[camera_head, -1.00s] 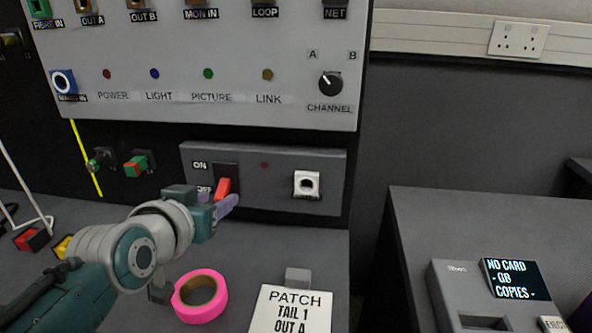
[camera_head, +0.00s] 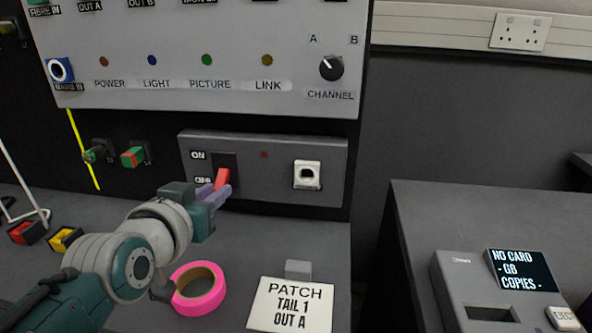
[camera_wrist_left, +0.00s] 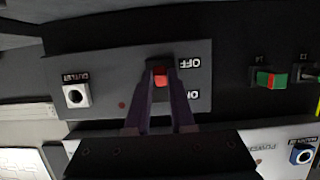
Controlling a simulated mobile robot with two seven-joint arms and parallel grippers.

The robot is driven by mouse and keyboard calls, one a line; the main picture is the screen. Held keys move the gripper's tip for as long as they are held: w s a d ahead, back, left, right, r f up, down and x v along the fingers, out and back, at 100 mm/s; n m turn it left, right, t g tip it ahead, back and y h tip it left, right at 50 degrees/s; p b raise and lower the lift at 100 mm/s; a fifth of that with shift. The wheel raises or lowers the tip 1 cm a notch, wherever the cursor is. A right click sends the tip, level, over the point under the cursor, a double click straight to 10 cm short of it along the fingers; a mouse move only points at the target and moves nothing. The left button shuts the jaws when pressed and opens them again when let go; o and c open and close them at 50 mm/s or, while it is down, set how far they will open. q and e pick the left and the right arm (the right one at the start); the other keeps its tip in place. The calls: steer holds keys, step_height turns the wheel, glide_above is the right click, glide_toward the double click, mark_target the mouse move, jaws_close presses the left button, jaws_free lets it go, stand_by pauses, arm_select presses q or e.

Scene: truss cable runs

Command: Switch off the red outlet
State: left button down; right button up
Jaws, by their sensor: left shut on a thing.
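The outlet panel (camera_head: 235,190) is a grey box below the larger light panel. It carries a red lever (camera_head: 222,178) in a dark slot, beside ON and OFF labels, and a white socket (camera_head: 307,175). The lever tilts toward the OFF end. My left gripper (camera_head: 214,194) is shut on the lever, its purple fingers partly covering the OFF label. The left wrist view shows the fingers (camera_wrist_left: 160,100) either side of the red lever (camera_wrist_left: 160,79), with the socket (camera_wrist_left: 76,95) marked OUTLET. A small lamp (camera_head: 264,154) on the panel looks dark red. My right gripper is out of view.
A pink tape roll (camera_head: 199,287) and a PATCH card (camera_head: 290,304) lie on the desk below my left arm. Red and green plugs (camera_head: 134,156) sit left of the outlet panel. A card copier (camera_head: 500,290) stands on the right.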

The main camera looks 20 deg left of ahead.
arm_select(q)
steer(key=shift+f, duration=0.1)
steer(key=c, duration=0.8)
jaws_free()
steer(key=shift+o, duration=0.2)
steer(key=p+v, duration=0.2)
steer(key=v, duration=0.8)
steer(key=shift+p, duration=0.4)
